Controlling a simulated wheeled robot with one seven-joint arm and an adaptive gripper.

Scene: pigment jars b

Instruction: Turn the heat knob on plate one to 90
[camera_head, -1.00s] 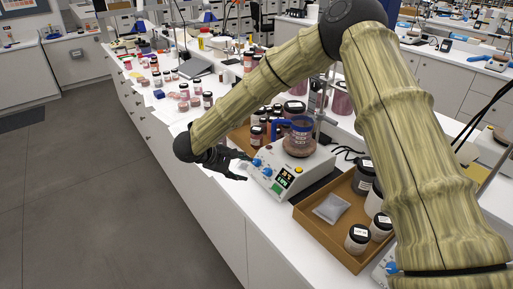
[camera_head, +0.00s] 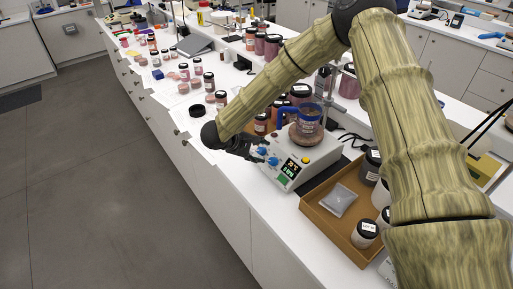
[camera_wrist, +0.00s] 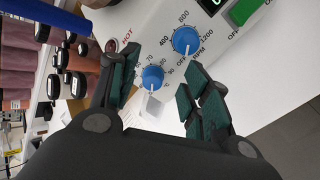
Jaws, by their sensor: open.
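A white hotplate (camera_head: 318,156) stands on the bench with two blue knobs on its front. In the wrist view the heat knob (camera_wrist: 152,77), by the red HOT mark, lies between the spread fingers of my gripper (camera_wrist: 157,72). Its white pointer mark points down in the picture; "90" is printed to its right. I cannot tell whether the fingers touch it. The RPM knob (camera_wrist: 186,40) is above right, beyond the right finger. In the head view my gripper (camera_head: 254,150) is open at the front left of the hotplate. No plate number is readable.
A jug with a blue handle (camera_head: 307,122) stands on the hotplate. A brown tray (camera_head: 316,213) with jars and a grey packet (camera_head: 338,200) is to the right. Jars line the bench at the back left. The floor (camera_head: 100,190) in front is clear.

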